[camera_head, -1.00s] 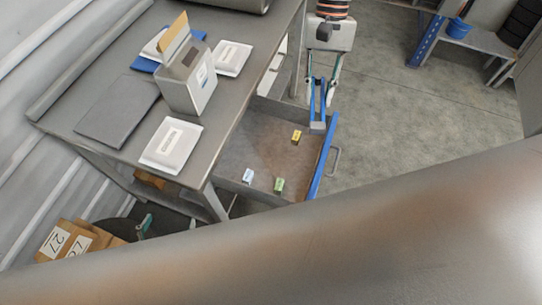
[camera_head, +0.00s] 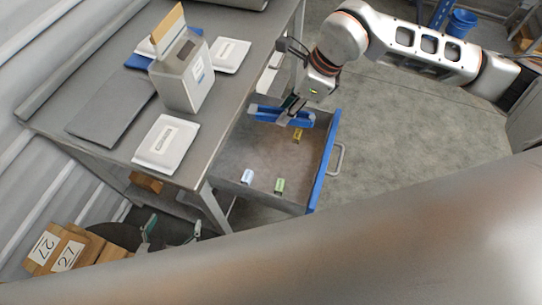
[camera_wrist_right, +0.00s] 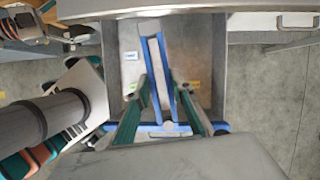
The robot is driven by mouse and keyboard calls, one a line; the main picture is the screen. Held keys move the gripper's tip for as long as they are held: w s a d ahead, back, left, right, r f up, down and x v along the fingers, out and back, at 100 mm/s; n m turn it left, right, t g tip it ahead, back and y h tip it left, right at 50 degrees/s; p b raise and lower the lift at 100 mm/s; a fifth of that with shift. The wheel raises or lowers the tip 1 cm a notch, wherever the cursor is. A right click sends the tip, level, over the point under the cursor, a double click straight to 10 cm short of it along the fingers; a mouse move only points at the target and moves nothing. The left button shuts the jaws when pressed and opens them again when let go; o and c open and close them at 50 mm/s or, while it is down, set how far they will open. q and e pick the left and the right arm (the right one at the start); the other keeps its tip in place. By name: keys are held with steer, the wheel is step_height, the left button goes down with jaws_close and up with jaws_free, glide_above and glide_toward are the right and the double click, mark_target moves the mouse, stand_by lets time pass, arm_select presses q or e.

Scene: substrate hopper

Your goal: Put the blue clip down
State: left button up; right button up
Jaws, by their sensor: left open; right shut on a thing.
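The blue clip (camera_head: 265,113) is a long blue piece at the far end of the open drawer (camera_head: 262,153). My right gripper (camera_head: 289,108) is shut on it; the clip lies across the picture, over the drawer's far end. The right wrist view also shows the clip (camera_wrist_right: 156,75) between the gripper's green-sided fingers, with the drawer floor behind it. I cannot tell whether the clip touches the drawer. My left gripper (camera_head: 172,229) is open and empty, low beside the table, partly hidden by a large grey surface in front.
In the drawer lie a yellow block (camera_head: 297,136), a white block (camera_head: 247,177) and a green block (camera_head: 280,186). The drawer's middle is clear. The table (camera_head: 120,70) holds a grey box (camera_head: 182,80) and white packs (camera_head: 166,144). Cardboard boxes (camera_head: 62,248) stand lower left.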

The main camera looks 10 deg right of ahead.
steer(key=m, duration=0.1)
glide_toward(276, 157)
steer(key=shift+m+t, duration=0.3)
steer(key=shift+m, duration=0.1)
steer(key=x, duration=0.6)
steer(key=shift+s, duration=0.25)
steer(key=shift+b, duration=0.3)
steer(key=shift+f, duration=0.15)
steer(key=o, duration=1)
steer(key=shift+h, duration=0.3)
steer(key=shift+o, duration=0.2)
steer(key=v, duration=1.2)
steer(key=shift+p, duration=0.3)
